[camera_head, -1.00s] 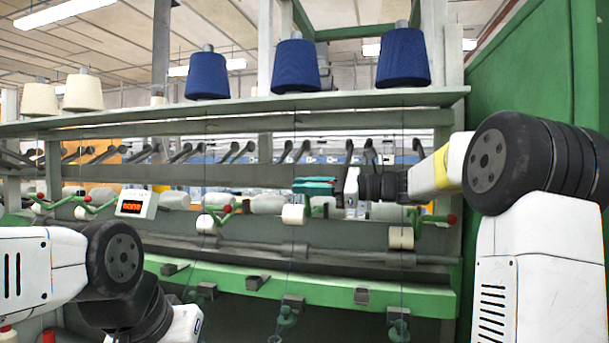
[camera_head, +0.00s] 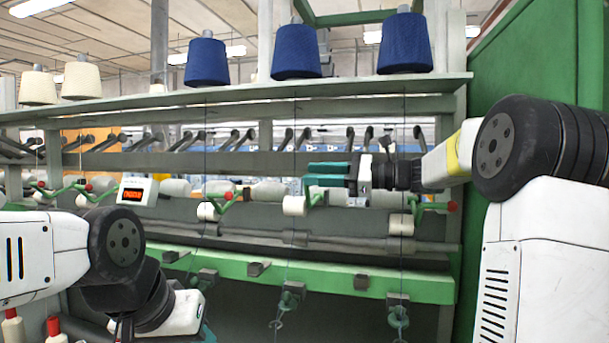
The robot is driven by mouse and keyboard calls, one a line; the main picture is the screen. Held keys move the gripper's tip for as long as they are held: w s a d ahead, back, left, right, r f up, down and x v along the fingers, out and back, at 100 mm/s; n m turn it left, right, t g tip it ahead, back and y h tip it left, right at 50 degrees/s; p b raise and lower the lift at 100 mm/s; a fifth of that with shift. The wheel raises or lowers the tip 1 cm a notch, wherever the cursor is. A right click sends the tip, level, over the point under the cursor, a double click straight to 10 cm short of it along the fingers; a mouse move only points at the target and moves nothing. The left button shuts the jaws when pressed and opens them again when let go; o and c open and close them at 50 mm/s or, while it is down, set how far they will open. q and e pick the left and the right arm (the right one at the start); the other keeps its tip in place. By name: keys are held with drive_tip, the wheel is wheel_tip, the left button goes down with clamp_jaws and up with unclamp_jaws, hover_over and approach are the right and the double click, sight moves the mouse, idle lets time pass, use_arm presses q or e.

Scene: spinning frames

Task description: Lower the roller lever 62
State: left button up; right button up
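Green roller levers with red ball knobs line the machine's middle in the head view: one (camera_head: 222,205) left of centre, one (camera_head: 419,208) at the right, others further left. Another green lever (camera_head: 317,201) shows just below my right gripper (camera_head: 325,174), its knob hidden. White rollers (camera_head: 294,206) sit beside the levers. No number is readable, so I cannot tell which lever is 62. My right gripper has teal fingers pointing left, apart with nothing visible between them. My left gripper (camera_head: 206,334) shows only a teal edge at the bottom; its fingers are mostly cut off.
Blue yarn cones (camera_head: 296,52) and cream cones (camera_head: 81,81) stand on the top shelf (camera_head: 240,95). A box with a red display (camera_head: 137,191) hangs at the left. A green rail (camera_head: 330,281) runs below. A green wall (camera_head: 535,60) closes the right side.

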drive_tip(key=shift+v, duration=2.6)
drive_tip(key=shift+d, duration=0.15)
